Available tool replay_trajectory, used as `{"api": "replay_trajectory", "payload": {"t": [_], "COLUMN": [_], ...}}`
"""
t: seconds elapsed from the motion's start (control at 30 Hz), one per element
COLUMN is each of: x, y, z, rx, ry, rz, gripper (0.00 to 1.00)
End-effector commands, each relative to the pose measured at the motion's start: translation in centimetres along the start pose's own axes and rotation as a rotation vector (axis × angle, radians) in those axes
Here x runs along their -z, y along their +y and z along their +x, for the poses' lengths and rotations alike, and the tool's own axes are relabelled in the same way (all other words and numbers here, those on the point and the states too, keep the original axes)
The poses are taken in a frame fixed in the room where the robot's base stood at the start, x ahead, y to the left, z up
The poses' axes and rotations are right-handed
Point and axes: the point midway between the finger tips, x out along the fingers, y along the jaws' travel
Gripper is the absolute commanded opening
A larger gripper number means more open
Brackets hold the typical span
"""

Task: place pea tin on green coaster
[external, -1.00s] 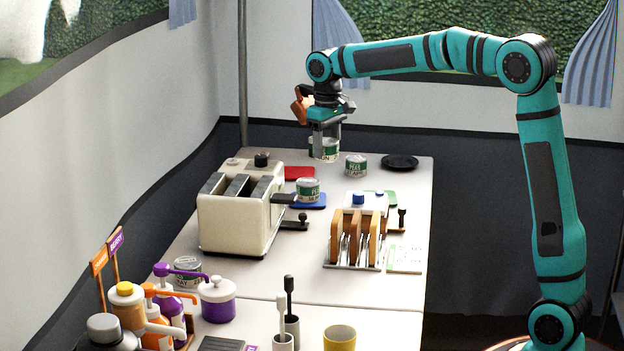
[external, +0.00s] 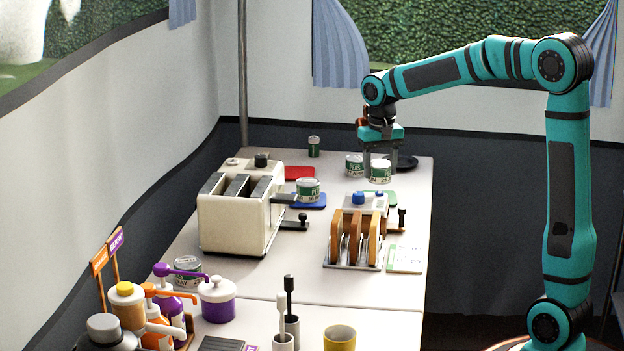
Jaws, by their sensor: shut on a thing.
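My gripper (external: 378,158) points down near the far right of the table, shut on a green-and-white tin (external: 380,173). The label on the held tin is too small to read surely. The green coaster (external: 390,194) shows only as a sliver behind the white block with blue knobs. The held tin is just above and behind it in the picture; I cannot tell how high it hangs. A similar tin (external: 354,166) stands close to the left of the held one. Another similar tin (external: 308,188) stands on the blue coaster (external: 314,205).
A toaster (external: 240,208) stands left, with a red coaster (external: 300,173) behind it. A black dish (external: 404,163) lies behind my gripper. A small green jar (external: 314,147) stands at the back.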

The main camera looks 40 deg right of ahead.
Motion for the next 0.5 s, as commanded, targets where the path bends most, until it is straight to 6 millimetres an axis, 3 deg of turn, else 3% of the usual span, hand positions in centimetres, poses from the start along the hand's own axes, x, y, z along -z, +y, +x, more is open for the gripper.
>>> {"api": "replay_trajectory", "payload": {"t": [0.5], "x": [0.0], "y": [0.0], "z": [4.4], "rx": [0.0], "ry": [0.0], "rz": [-0.001], "gripper": [0.28]}}
